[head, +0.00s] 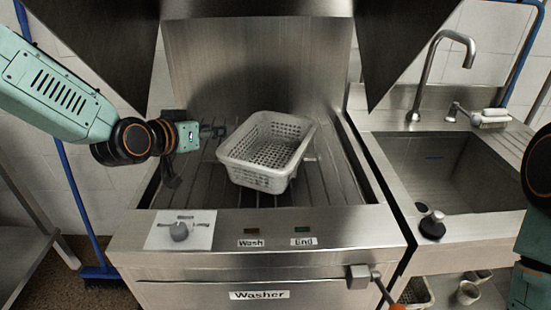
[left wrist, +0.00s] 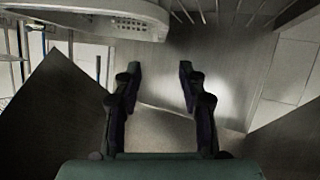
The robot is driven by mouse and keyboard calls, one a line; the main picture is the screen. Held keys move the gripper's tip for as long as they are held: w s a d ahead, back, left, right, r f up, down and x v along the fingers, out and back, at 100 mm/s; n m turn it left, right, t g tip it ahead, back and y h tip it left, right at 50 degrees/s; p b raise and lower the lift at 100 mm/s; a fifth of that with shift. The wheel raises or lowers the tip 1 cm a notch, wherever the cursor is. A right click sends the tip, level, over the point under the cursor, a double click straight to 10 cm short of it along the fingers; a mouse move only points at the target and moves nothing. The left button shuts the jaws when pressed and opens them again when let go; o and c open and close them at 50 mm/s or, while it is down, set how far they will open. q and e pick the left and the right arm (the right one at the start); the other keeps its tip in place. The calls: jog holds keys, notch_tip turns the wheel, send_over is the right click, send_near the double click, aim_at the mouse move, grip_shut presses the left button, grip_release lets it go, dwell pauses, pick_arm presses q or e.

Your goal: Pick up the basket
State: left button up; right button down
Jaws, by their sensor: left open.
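The basket (head: 262,176) is a pale, perforated, rectangular basket, empty and upright on the slatted rack of the washer. Its rim and wall also show at the top left of the left wrist view (left wrist: 95,14). My left gripper (head: 217,131) is just left of the basket's back left side, around rim height. In the left wrist view its two dark fingers (left wrist: 158,72) are spread apart with nothing between them. Whether a fingertip touches the basket is unclear. My right arm shows only at the right edge of the head view; its gripper is out of frame.
The washer (head: 330,222) has a steel back wall and an overhead hood with dark sides. A sink (head: 440,170) with a tall tap (head: 443,62) is to the right. A handle (head: 383,288) sticks out at the front. The rack around the basket is clear.

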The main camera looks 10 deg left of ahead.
aim_at(225, 143)
pick_arm(q)
jog(key=f+b, duration=0.3)
jog(key=shift+s+f, duration=0.3)
jog(key=shift+s, duration=0.05)
jog(key=shift+b+x, duration=0.4)
jog(key=shift+x, duration=0.4)
jog(key=shift+w+d+f, duration=0.1)
jog(key=shift+w+f, duration=0.1)
jog(key=shift+w, duration=0.25)
jog(key=b+x, duration=0.2)
jog(key=x, duration=0.3)
grip_shut()
